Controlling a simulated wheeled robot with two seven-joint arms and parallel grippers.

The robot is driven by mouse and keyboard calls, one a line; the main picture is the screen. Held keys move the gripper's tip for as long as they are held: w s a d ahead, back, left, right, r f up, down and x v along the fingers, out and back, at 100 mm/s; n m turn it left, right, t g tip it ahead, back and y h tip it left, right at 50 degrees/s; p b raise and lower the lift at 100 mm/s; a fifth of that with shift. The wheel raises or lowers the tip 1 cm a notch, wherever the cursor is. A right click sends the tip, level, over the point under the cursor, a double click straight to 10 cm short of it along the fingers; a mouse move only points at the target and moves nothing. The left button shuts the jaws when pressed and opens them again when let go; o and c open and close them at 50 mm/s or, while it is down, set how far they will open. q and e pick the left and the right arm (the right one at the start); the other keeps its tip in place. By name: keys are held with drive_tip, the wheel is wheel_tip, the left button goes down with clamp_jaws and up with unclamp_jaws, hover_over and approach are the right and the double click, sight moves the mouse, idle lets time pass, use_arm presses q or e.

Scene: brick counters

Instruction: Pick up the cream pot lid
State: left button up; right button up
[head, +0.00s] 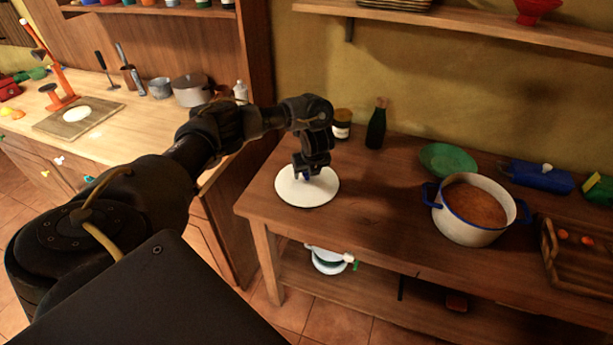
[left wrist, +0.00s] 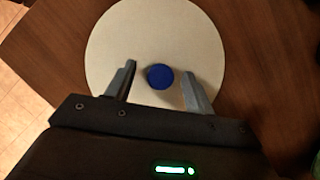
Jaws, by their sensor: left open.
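The cream pot lid (head: 296,192) is a flat round disc lying on the wooden table near its left end. In the left wrist view the lid (left wrist: 120,40) shows a round blue knob (left wrist: 160,77) near its lower part. My left gripper (head: 306,174) is over the lid, pointing down. In the left wrist view its two fingers (left wrist: 157,84) are open, one on each side of the knob, with gaps between. I cannot tell how far the fingertips are above the lid. My right gripper is in neither view.
A cream pot with blue handles (head: 465,228) holds something brown to the right. A green bowl (head: 448,160), a dark bottle (head: 376,127) and a jar (head: 342,124) stand along the back. A wooden tray (head: 548,257) is at the right. The table front between lid and pot is clear.

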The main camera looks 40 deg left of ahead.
use_arm(q)
drive_tip(key=shift+d+r, duration=0.1)
clamp_jaws()
idle(0.4)
